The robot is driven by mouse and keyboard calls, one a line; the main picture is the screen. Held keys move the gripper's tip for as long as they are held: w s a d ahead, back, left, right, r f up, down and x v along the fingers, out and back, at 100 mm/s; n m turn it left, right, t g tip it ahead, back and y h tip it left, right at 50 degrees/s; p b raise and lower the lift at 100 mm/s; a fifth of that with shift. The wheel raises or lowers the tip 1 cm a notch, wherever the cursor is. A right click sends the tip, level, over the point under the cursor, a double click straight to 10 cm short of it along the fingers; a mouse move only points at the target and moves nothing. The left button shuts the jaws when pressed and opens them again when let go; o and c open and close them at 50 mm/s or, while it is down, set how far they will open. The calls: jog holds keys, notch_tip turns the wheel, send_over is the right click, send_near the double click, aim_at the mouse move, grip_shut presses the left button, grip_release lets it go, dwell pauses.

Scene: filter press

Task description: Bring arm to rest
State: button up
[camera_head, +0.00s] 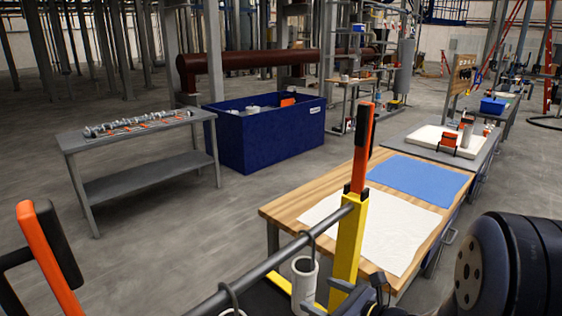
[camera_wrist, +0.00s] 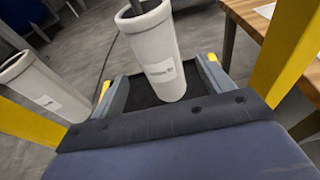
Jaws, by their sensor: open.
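My gripper (camera_wrist: 158,73) is open in the wrist view, with a yellow-tipped finger on each side. A white labelled cylinder (camera_wrist: 157,55) stands in the picture between the two fingers, with a gap on both sides; I cannot tell how deep it sits between them. A second white cylinder (camera_wrist: 45,88) is to the left, outside the fingers. In the head view a white cylinder (camera_head: 304,283) hangs by a hook from a grey bar (camera_head: 290,250). My dark arm fills the lower right corner there, and my fingers are not clearly seen.
A yellow post (camera_head: 348,240) with an orange handle (camera_head: 362,145) rises close by. A wooden table (camera_head: 285,208) with a white sheet and a blue mat (camera_head: 420,178) lies to the right. A blue bin (camera_head: 265,140) and a grey bench (camera_head: 145,180) stand beyond open floor.

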aim_at(313, 289)
jog(key=x, duration=0.6)
jog(key=shift+w+a+r+p, duration=0.15)
jog(key=shift+p, duration=0.15)
jog(key=shift+r, duration=0.2)
jog(key=shift+f, duration=0.1)
